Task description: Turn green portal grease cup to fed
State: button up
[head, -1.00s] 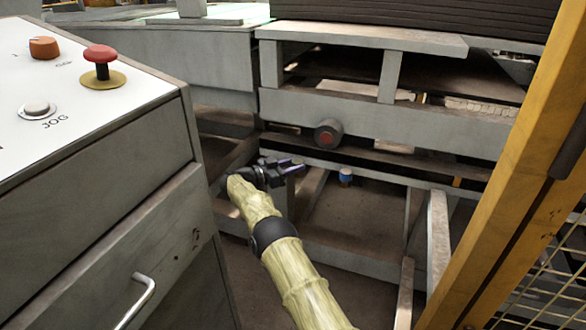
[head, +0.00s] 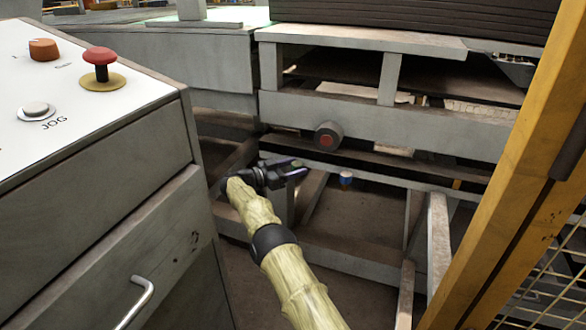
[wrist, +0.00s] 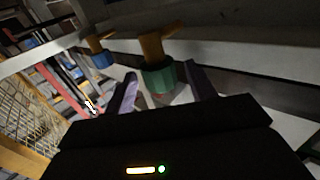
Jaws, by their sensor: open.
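In the wrist view the green grease cup (wrist: 165,78) hangs under a brass-coloured stem (wrist: 152,46) by a grey beam. My gripper (wrist: 162,88) is open, with one dark purple finger on each side of the green cup. I cannot tell whether either finger touches it. In the head view my gripper (head: 298,169) is beside the lower beam of the grey frame, and the green cup cannot be made out there. Its label or turn marks are not readable.
A blue cup (wrist: 101,59) hangs on a similar stem to the left; it also shows in the head view (head: 346,178). A round red-faced knob (head: 327,137) juts out above my gripper. A control cabinet (head: 110,170) stands left and a yellow post (head: 510,170) right.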

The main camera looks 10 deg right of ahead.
jog(key=p+v, duration=0.1)
jog(key=v, duration=0.6)
jog(key=shift+a, duration=0.2)
